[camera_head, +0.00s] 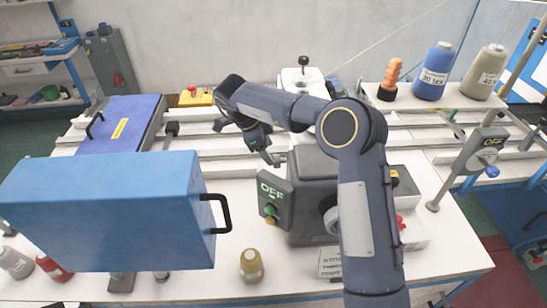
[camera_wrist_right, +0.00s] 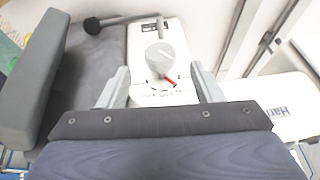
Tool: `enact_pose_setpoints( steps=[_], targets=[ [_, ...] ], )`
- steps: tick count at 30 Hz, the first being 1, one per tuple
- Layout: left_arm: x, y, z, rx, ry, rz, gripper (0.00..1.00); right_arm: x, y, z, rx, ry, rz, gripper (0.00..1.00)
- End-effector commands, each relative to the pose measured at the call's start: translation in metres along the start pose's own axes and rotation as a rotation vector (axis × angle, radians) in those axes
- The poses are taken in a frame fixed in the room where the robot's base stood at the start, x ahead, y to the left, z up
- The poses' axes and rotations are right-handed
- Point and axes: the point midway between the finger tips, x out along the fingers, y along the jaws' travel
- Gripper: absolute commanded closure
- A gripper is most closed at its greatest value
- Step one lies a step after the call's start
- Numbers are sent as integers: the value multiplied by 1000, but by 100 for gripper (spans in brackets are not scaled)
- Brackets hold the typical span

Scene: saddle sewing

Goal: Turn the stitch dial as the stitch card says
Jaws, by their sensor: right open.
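The grey stitch dial (camera_wrist_right: 163,62) shows in the right wrist view on a white machine face, with a pale line on its knob and a red pointer at its lower right. My right gripper (camera_wrist_right: 162,85) is open, one finger on each side of the picture just below the dial; I cannot tell whether they touch it. In the head view my right gripper (camera_head: 266,156) points down beside the dark grey machine body (camera_head: 308,180), and the dial cannot be made out. A small white card (camera_head: 330,262) stands in front of the machine; its text is too small to read. My left gripper is out of view.
A large blue box (camera_head: 105,215) with a black handle fills the left foreground. Thread cones (camera_head: 433,72) stand at the back right. A grey block (camera_wrist_right: 35,80) is at the wrist view's left.

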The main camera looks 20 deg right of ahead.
Motion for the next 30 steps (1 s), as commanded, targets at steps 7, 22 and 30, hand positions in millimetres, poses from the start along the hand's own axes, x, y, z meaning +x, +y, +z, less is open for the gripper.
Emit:
enact_pose_setpoints(
  steps=[7, 22, 30],
  targets=[
    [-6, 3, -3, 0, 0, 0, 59, 38, 0, -1, 0, 2, 0, 41],
    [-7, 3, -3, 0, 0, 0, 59, 52, -1, 0, 1, 0, -3, 48],
    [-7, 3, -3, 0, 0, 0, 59, 52, -1, 0, 1, 0, -3, 84]
  ],
)
